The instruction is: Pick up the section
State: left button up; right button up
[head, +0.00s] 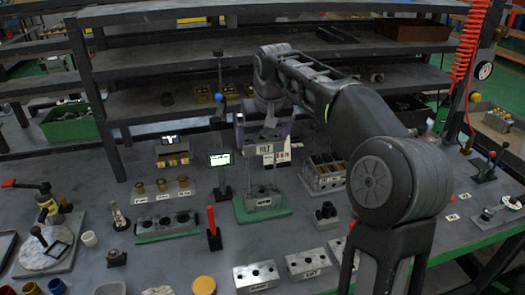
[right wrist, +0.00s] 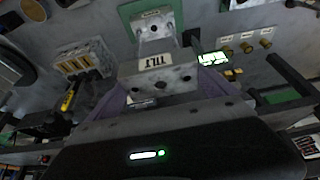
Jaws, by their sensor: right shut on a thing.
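My right gripper (head: 265,133) is shut on a grey metal section (head: 266,151) with a white TILT label. It holds the section above a green pad (head: 281,208). The right wrist view shows the section (right wrist: 178,79) between the purple fingers of the gripper (right wrist: 165,92), with dark holes in its face. Another grey block (head: 263,192) with holes stands on the green pad, below the held section; the pad also shows in the right wrist view (right wrist: 131,10). My left gripper is not in view.
A small lit screen (head: 220,160) on a post stands just left of the held section. A labelled block with several dark bores (head: 325,182) is to the right. A three-hole block (head: 168,224) and a red-handled tool (head: 212,225) are at left front. Shelves (head: 250,60) rise behind.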

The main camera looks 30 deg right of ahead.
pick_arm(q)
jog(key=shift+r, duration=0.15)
pick_arm(e)
jog(key=shift+r, duration=1.4)
